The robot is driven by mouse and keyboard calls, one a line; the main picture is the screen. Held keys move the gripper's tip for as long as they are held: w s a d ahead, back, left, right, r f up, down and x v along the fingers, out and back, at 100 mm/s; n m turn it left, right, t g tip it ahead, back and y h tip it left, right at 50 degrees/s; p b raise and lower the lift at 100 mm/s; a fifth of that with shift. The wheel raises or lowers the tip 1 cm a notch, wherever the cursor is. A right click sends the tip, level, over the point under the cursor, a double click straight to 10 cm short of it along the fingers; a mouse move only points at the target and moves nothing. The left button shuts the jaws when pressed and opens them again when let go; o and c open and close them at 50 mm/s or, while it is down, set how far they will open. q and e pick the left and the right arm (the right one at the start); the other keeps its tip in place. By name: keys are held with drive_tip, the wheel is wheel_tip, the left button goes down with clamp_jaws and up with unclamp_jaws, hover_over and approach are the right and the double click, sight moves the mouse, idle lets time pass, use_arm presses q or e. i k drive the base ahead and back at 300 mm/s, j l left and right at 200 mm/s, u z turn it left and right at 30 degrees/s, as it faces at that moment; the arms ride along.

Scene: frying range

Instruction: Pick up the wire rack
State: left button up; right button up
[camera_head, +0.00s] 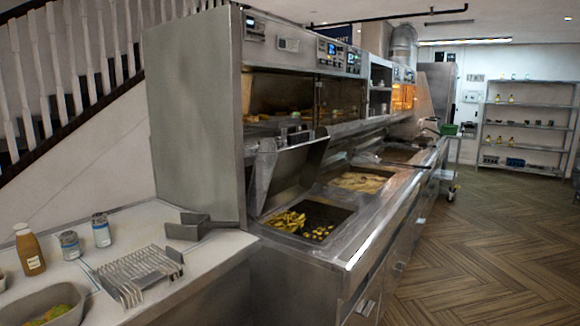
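The wire rack (137,274) is a silvery metal rack with parallel bars and raised ends. It lies on the white counter (215,254) at the lower left, near the counter's front edge. Neither of my grippers is in view, so their state and place relative to the rack cannot be seen.
A brown bottle (30,251), two tins (69,245) (101,230) and a metal scoop-like holder (195,227) stand behind the rack. A grey tub (38,303) sits front left. The frying range (345,235) with chips (290,221) adjoins on the right. The wooden floor (480,250) is clear.

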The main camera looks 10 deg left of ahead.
sight(292, 121)
drive_tip(key=u, duration=0.35)
drive_tip(key=i+l+u, duration=0.15)
drive_tip(key=l+u, duration=0.3)
drive_tip(key=i+l+u, duration=0.1)
drive_tip(key=l+u, duration=0.7)
drive_tip(key=l, duration=0.45)
drive_tip(key=l+u, duration=0.1)
drive_tip(key=l, duration=0.55)
drive_tip(key=k+l+u, duration=0.1)
drive_tip(key=l, duration=0.55)
drive_tip(key=l+u, duration=0.1)
drive_tip(key=l, duration=0.6)
drive_tip(key=k+l, duration=0.1)
drive_tip(key=l, duration=0.85)
drive_tip(key=k+l, duration=0.15)
drive_tip(key=l, duration=0.85)
drive_tip(key=k, duration=0.05)
